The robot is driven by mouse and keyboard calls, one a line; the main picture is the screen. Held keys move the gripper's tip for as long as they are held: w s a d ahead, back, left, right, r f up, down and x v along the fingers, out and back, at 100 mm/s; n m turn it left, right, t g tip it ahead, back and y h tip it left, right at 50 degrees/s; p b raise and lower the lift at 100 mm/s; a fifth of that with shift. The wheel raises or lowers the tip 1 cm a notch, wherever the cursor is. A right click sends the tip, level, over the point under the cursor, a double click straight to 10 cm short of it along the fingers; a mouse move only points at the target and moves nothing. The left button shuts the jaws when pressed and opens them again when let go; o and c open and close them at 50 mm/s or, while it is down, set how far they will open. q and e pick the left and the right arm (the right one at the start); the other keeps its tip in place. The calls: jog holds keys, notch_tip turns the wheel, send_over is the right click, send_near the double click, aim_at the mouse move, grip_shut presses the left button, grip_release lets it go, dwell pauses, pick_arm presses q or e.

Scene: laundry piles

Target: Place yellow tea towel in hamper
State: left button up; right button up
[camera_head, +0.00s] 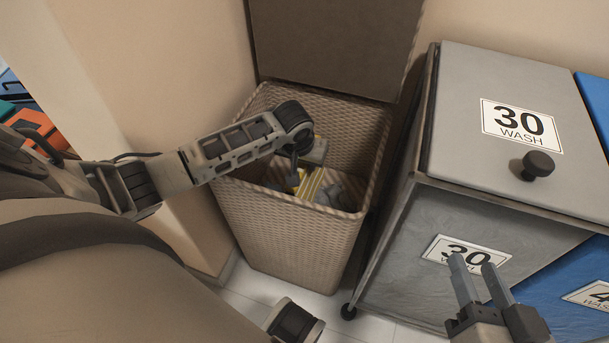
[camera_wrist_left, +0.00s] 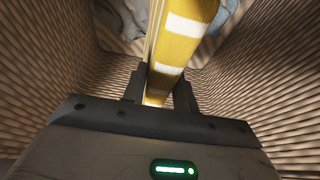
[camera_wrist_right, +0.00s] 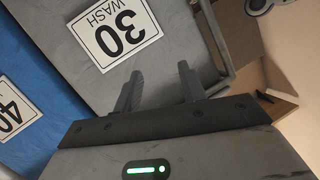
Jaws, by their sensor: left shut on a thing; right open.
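The yellow tea towel with white stripes (camera_head: 311,184) shows inside the wicker hamper (camera_head: 285,250), partly hidden by my left arm. My left gripper (camera_head: 295,170) reaches down into the open hamper. In the left wrist view my left gripper (camera_wrist_left: 163,85) is shut on the yellow tea towel (camera_wrist_left: 180,45), which hangs between the fingers with the hamper's woven walls on both sides. My right gripper (camera_head: 485,275) is open and empty in front of the grey laundry sorter; it also shows in the right wrist view (camera_wrist_right: 160,90).
The hamper's lid (camera_head: 335,45) stands raised against the wall. Grey-blue cloth (camera_head: 345,190) lies at the hamper's bottom. To the right stands a sorter with a grey bin (camera_head: 465,215) marked 30 WASH and a blue bin (camera_head: 560,275). Coloured items (camera_head: 35,125) lie at far left.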

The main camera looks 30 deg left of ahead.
pick_arm(q)
notch_tip(320, 180, down, 4)
jog(key=shift+f+b, duration=0.1)
jog(key=shift+b, duration=0.85)
pick_arm(e)
jog(key=shift+w+a+r+m+t+y, duration=0.1)
jog(key=shift+a+r+m+t+y, duration=0.2)
jog(key=shift+r+m+y, duration=0.15)
pick_arm(q)
jog(key=shift+f, duration=0.2)
jog(key=o, duration=1.1)
pick_arm(e)
jog(key=shift+f, duration=0.1)
pick_arm(q)
jog(key=p+v, duration=0.1)
jog(key=v, duration=0.2)
jog(key=shift+w+p, duration=0.15)
jog(key=shift+p, duration=0.15)
jog(key=p+v, duration=0.4)
jog(key=v, duration=0.5)
jog(key=shift+r, duration=0.15)
pick_arm(e)
jog(key=shift+s+d+f+n+g+h, duration=0.1)
jog(key=shift+d+f+n+g+h, duration=0.35)
jog(key=shift+f+h, duration=0.2)
jog(key=shift+s+d+f+n+g+h, duration=0.1)
jog(key=shift+d+f+n+g+h, duration=0.25)
jog(key=shift+f+g+h, duration=0.2)
